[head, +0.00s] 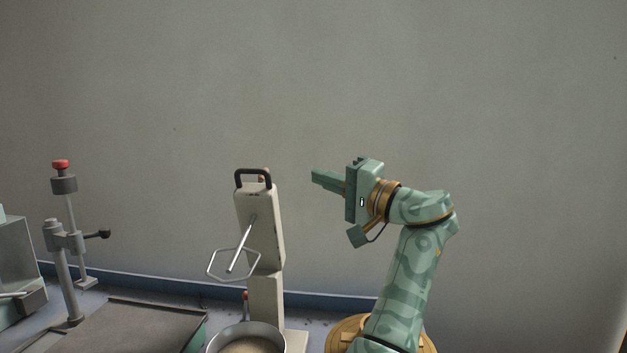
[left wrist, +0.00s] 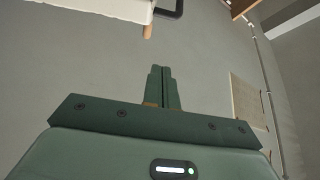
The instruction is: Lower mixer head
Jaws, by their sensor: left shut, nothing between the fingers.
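The cream mixer head (head: 262,225) is tipped up, standing nearly upright on its column (head: 265,297). A black handle (head: 253,178) is at its top end, and a wire beater (head: 235,264) sticks out from its left side. A metal bowl (head: 247,341) sits below, cut by the lower edge. My left gripper (head: 314,176) is shut and empty, to the right of the head's top and apart from it. In the left wrist view its closed fingers (left wrist: 162,72) point toward the head (left wrist: 110,8) and the handle (left wrist: 170,8) at the top edge.
A grey stand with a red knob (head: 61,164) and a side lever (head: 104,234) rises at the left, beside a dark flat tray (head: 137,325). A grey box-like machine (head: 17,262) is at the far left. The wall behind is bare, and the space right of my arm is clear.

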